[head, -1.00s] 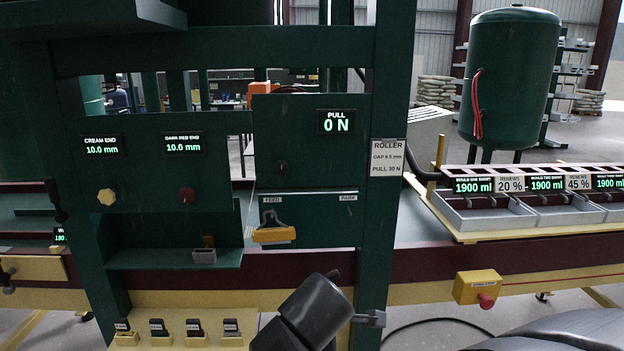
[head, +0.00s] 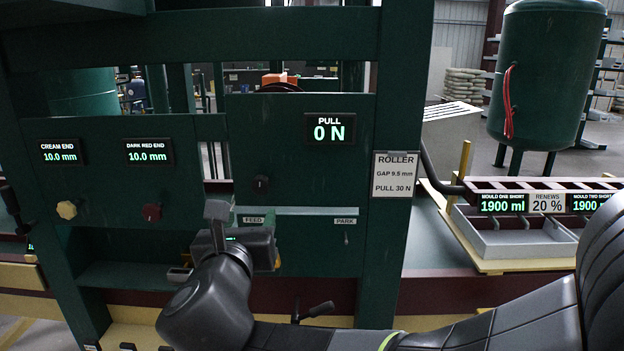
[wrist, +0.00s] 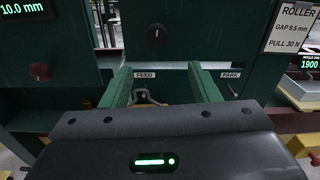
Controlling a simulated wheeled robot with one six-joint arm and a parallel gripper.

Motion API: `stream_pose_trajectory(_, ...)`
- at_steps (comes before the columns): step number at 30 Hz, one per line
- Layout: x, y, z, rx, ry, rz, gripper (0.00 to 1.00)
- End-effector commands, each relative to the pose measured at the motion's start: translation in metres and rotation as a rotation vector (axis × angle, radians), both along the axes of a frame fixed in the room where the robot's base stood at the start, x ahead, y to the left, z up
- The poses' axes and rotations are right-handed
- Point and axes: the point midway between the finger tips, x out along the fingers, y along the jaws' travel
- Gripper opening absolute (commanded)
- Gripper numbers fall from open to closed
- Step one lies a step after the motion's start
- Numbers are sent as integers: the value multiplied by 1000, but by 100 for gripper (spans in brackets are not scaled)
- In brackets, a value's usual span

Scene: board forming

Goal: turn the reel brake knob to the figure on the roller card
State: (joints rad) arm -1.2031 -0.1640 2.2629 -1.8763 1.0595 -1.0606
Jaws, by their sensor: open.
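The reel brake knob is presumably the small black knob (head: 261,184) on the green panel below the PULL display (head: 330,128), which reads 0 N. The knob also shows in the wrist view (wrist: 156,36), beyond my fingers; its pointing is too small to read. The roller card (head: 395,176) on the post reads GAP 9.5 mm, PULL 30 N; it also shows in the wrist view (wrist: 292,27). My gripper (wrist: 159,68) is open, its two fingers apart and pointing at the panel around the FEED label. It is below the knob and not touching it.
A cream knob (head: 66,210) and dark red knob (head: 151,212) sit left, under displays reading 10.0 mm. A PARK hook (head: 346,238) is empty.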

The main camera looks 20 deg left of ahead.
Motion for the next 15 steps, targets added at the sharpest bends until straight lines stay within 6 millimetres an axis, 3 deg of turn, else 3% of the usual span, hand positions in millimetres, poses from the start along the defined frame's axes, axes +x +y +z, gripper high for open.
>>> stream_pose_trajectory(5,-2,6,5,-10,-26,17,55)
stream_pose_trajectory(15,27,11,4,-10,-23,11,55)
